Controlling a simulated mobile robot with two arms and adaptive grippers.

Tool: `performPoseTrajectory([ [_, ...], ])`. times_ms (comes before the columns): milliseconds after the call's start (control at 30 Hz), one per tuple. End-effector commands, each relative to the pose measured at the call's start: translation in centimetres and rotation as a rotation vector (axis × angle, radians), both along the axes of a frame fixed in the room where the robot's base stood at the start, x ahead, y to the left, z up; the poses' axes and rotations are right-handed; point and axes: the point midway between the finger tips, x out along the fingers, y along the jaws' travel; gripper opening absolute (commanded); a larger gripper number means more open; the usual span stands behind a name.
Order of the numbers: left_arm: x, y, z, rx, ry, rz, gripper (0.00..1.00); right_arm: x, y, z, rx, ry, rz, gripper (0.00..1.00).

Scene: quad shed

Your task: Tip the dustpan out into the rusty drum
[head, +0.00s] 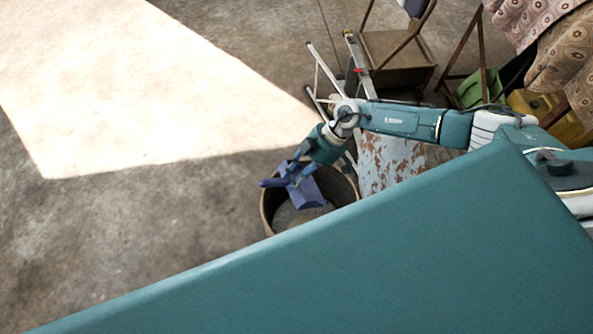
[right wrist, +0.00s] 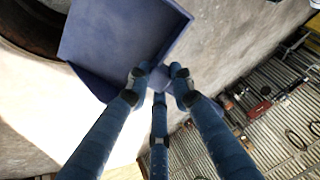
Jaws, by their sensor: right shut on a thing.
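The blue dustpan (head: 308,194) is held over the open mouth of a round drum with a brown rim (head: 264,212). My right gripper (head: 291,177) is shut on it at the handle end. In the right wrist view the dustpan (right wrist: 118,38) extends up and left from my fingertips (right wrist: 155,82), and its visible inner face looks bare. Part of the drum's dark opening (right wrist: 32,28) shows at the upper left there. The dustpan and my wrist hide part of the drum's mouth in the head view. My left gripper is out of view.
A rust-patched pale surface (head: 392,163) lies beside the drum's mouth under my right arm. A chair (head: 395,48), a ladder-like frame (head: 356,62), a green item (head: 482,88) and patterned cloth (head: 557,60) crowd the upper right. The floor (head: 120,215) at left is clear.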

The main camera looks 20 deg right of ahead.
Motion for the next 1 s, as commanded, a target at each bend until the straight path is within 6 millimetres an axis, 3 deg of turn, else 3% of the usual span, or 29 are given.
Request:
performPoseTrajectory([
  [33,0.0,0.0,1.0,0.0,0.0,0.0,0.72,0.0,0.2,0.6,-0.01,-0.001,0.003,0.0],
  [667,-0.1,0.1,6.6,0.0,0.001,0.0,0.72,0.1,2.8,0.3,-0.208,-0.003,0.007,0.0],
  [1000,-0.1,0.1,6.0,0.001,0.002,0.0,0.72,0.1,5.4,-1.2,-0.526,-0.002,0.007,0.0],
])
